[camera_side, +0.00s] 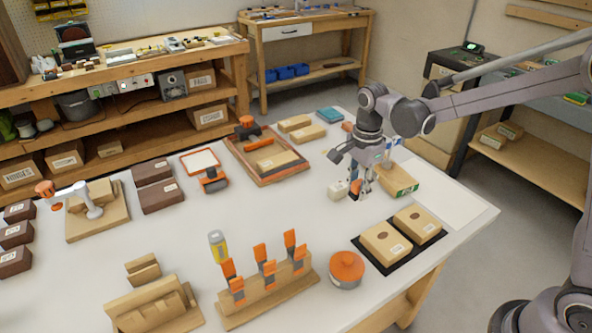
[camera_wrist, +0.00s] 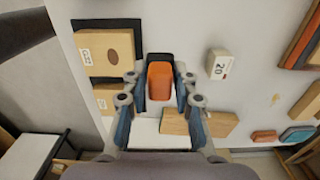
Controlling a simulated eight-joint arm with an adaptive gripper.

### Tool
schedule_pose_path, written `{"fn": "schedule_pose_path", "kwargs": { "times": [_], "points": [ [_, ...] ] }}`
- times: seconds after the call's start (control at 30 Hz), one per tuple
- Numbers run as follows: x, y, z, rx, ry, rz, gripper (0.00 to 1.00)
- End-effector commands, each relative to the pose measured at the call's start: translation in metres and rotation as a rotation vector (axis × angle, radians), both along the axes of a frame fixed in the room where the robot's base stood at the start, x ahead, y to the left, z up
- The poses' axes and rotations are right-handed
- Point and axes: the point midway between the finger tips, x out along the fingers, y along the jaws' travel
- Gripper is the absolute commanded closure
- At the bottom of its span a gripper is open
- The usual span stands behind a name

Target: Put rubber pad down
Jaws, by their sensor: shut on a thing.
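My gripper (camera_side: 361,184) is shut on an orange block with a dark end, which I take for the rubber pad (camera_side: 355,188). In the wrist view the pad (camera_wrist: 160,82) sits between the two fingers of my gripper (camera_wrist: 160,76), its orange face toward the camera. My gripper points down over the right part of the white table. The pad is low, near the table top; I cannot tell whether it touches.
A white block (camera_side: 338,189) marked 20 stands close left of the pad. A wooden block (camera_side: 398,181) lies close right. Two cartons (camera_side: 386,243) on a black mat (camera_side: 369,265) are in front. An orange-lidded round tin (camera_side: 346,270) stands nearby.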

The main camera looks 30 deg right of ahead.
Motion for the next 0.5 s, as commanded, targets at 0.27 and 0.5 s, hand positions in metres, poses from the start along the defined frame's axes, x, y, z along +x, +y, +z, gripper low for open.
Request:
{"fn": "schedule_pose_path", "kwargs": {
  "times": [0.27, 0.5],
  "points": [
    [0.088, 0.013, 0.004, 0.0, -0.001, 0.0, 1.0],
    [0.141, 0.024, 0.002, 0.0, -0.001, 0.0, 1.0]
  ]
}}
